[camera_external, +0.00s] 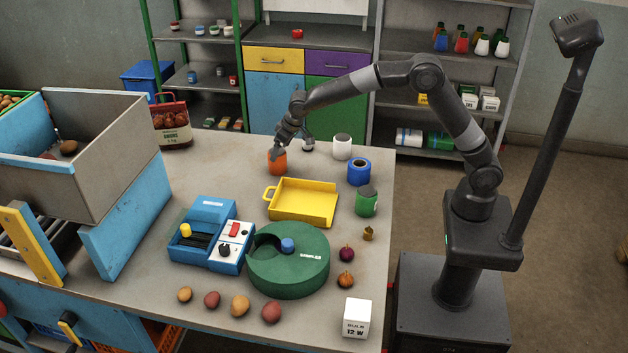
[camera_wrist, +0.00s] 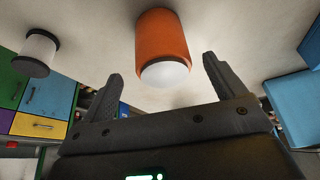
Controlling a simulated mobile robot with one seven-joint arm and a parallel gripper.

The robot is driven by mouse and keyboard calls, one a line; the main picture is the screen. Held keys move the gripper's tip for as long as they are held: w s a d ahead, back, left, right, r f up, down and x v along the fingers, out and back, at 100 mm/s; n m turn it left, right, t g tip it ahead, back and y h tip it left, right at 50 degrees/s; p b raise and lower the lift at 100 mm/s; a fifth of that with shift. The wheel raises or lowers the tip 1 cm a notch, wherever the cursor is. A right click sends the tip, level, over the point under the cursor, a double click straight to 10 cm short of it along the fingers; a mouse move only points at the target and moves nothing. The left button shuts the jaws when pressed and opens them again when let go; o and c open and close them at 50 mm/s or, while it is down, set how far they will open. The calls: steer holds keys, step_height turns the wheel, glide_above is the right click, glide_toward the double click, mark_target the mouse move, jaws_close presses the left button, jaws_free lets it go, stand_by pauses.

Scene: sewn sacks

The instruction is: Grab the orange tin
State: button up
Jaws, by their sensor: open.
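The orange tin (camera_external: 277,163) stands on the grey table near its far edge. In the wrist view the orange tin (camera_wrist: 163,40) shows an orange side and a pale rounded end, and it lies ahead of the space between my fingers. My gripper (camera_external: 281,152) is at the tin's top in the external view, and its fingers partly cover the tin there. In the wrist view my gripper (camera_wrist: 160,75) has its two fingers wide apart with nothing between them. I cannot tell whether a finger touches the tin.
A white tin (camera_external: 342,147), a blue tin (camera_external: 358,172) and a green tin (camera_external: 366,202) stand to the right. A yellow tray (camera_external: 303,204) lies in front of the orange tin. A sack (camera_external: 172,126) stands to the left. The table between sack and tin is clear.

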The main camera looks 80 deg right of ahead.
steer(key=x, duration=0.5)
steer(key=shift+w+a+f, duration=0.15)
steer(key=shift+f, duration=0.05)
steer(key=shift+r, duration=0.1)
steer(key=c, duration=1.4)
